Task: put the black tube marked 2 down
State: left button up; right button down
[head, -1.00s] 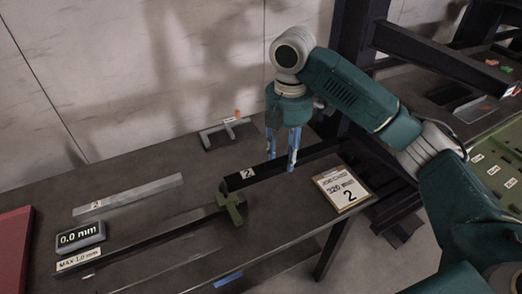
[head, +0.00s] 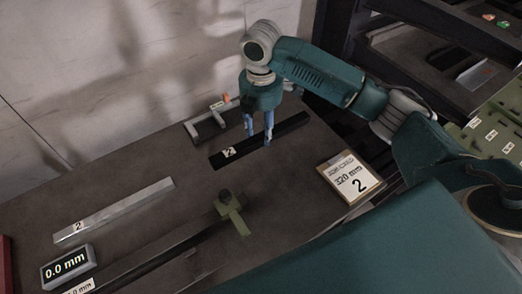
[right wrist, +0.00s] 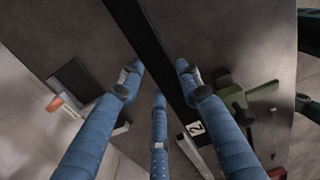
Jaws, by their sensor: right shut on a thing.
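The black tube (head: 290,127) marked 2 lies level over the back part of the dark table, its white label (head: 228,152) at its left end. My right gripper (head: 259,139) points down and is shut on the tube near its middle. In the right wrist view the tube (right wrist: 150,45) passes between the blue fingers (right wrist: 158,80), with its label at the lower right. I cannot tell whether the tube touches the table or hangs slightly above it. My left gripper is not in view.
A grey bracket (head: 208,126) stands just behind the tube. A green clamp (head: 232,213) sits on a dark rail in front.

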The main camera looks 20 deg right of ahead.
notch_tip(320, 180, down, 7)
jog(key=shift+w+r+p, duration=0.15)
jog(key=shift+r+p, duration=0.05)
jog(key=shift+p, duration=0.2)
notch_tip(320, 180, down, 4)
jog(key=shift+f+p, duration=0.15)
jog(key=shift+p, duration=0.15)
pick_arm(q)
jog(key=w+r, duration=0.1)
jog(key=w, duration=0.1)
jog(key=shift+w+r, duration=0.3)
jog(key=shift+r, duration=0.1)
pick_arm(e)
jog(key=c, duration=1.6)
grip_release()
jog(key=shift+f, duration=0.15)
jog(key=o, duration=0.4)
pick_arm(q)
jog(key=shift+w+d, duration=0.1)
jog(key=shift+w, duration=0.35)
